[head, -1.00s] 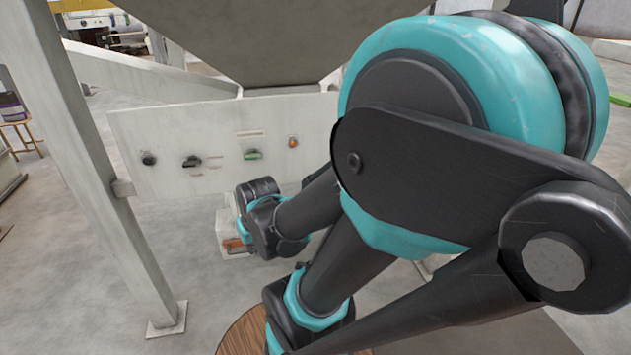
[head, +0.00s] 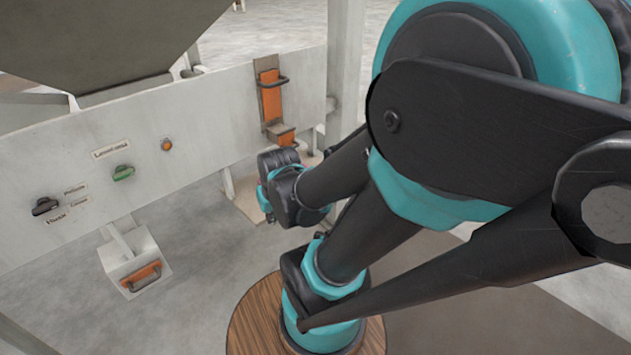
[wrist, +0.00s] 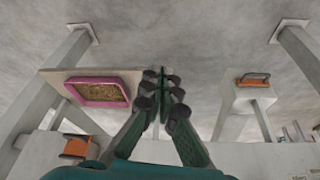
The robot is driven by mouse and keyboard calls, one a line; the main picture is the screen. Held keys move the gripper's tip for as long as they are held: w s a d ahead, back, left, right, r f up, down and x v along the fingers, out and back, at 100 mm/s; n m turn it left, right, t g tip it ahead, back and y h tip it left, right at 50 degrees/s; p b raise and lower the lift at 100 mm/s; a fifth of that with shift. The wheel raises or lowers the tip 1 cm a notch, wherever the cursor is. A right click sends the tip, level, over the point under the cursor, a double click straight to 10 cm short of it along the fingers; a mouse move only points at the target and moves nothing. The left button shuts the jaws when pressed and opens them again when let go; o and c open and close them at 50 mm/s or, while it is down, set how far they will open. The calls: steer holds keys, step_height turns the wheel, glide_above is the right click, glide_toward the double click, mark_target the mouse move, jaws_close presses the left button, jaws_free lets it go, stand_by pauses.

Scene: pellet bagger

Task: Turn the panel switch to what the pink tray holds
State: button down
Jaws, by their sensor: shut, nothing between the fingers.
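The panel (head: 220,105) carries a black rotary switch (head: 45,206) at left with several small labels around it, too small to read surely. A green switch (head: 123,172) sits right of it under another label. The pink tray (wrist: 90,79) shows in the wrist view, on a pale shelf left of my fingers. It holds a layer of golden-brown loose bits; their exact kind is hard to tell. My gripper (wrist: 162,76) is shut and empty, apart from the tray. In the head view its fingers are hidden behind my own wrist, right of the switches.
An orange button (head: 167,144) sits right of the green switch. An orange slide with a dark handle (head: 271,95) is at the panel's right. A grey hopper (head: 100,35) hangs above. Support legs stand around.

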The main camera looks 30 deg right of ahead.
steer(key=shift+d, duration=0.3)
steer(key=c, duration=2.3)
jaws_free()
